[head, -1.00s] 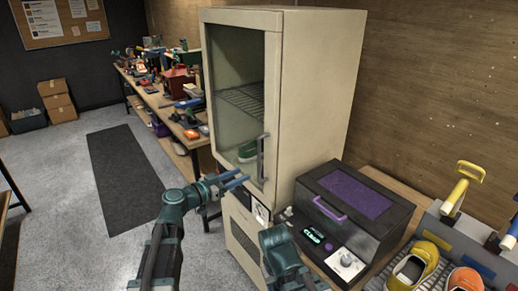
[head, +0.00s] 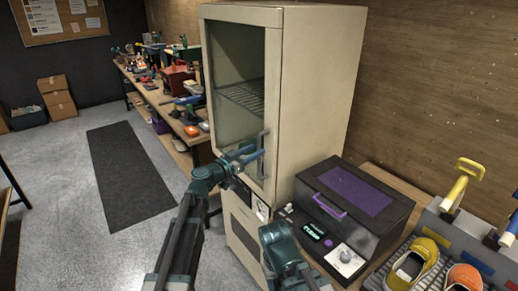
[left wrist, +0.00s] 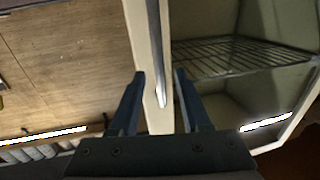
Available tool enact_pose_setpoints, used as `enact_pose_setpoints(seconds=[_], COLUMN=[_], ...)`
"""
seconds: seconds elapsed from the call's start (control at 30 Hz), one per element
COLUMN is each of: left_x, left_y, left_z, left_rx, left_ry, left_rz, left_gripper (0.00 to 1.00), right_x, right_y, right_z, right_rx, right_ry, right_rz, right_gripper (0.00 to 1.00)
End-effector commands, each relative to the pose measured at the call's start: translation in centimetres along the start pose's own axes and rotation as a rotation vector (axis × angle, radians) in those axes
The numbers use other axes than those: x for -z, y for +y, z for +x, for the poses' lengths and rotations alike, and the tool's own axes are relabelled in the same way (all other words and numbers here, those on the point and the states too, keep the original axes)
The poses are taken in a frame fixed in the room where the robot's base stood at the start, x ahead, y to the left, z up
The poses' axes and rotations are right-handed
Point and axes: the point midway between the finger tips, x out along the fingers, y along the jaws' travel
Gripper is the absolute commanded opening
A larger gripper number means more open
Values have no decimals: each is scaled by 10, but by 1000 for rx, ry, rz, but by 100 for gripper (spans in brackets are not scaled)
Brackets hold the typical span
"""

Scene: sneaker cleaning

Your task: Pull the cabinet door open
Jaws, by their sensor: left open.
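The tall cream cabinet (head: 318,100) stands in the middle of the head view. Its glass door (head: 235,90) appears shut, and a wire shelf shows behind the glass. The vertical metal door handle (head: 266,140) is on the door's right edge. My left gripper (head: 254,155) is open at the lower part of the handle. In the left wrist view, the handle (left wrist: 155,50) runs down between the two spread fingers of the left gripper (left wrist: 160,76), with gaps on both sides. My right arm shows low in the head view, but its gripper does not.
A black box machine (head: 350,205) with a purple lid panel stands right of the cabinet. Several shoes, including a yellow one (head: 412,265), sit on a rack at the right. A cluttered workbench (head: 165,110) is behind left. The floor by the dark mat (head: 135,175) is clear.

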Motion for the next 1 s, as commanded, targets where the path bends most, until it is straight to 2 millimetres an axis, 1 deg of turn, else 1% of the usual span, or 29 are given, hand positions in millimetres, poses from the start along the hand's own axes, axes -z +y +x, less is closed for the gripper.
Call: enact_pose_setpoints(seconds=[0.03,0.2,0.33,0.6,0.67,0.7,0.87,0.9,1.0], left_x=[0,0,0,0,0,0,0,0,0], left_y=[-1,0,0,0,0,0,0,0,0], left_z=[10,24,28,29,29,29,28,28,28], left_rx=[-1,-1,0,0,0,0,0,0,0], left_ry=[0,0,0,0,0,0,0,0,0], left_rz=[0,0,0,0,0,0,0,0,0], left_gripper=[47,47,47,47,38,31,2,0,0], right_x=[0,0,0,0,0,0,0,0,0], right_y=[0,0,0,0,0,0,0,0,0], right_z=[0,0,0,0,0,0,0,0,0], right_rx=[0,0,0,0,0,0,0,0,0], right_ry=[0,0,0,0,0,0,0,0,0], right_rz=[0,0,0,0,0,0,0,0,0], right_gripper=[50,50,50,50,50,50,50,50,50])
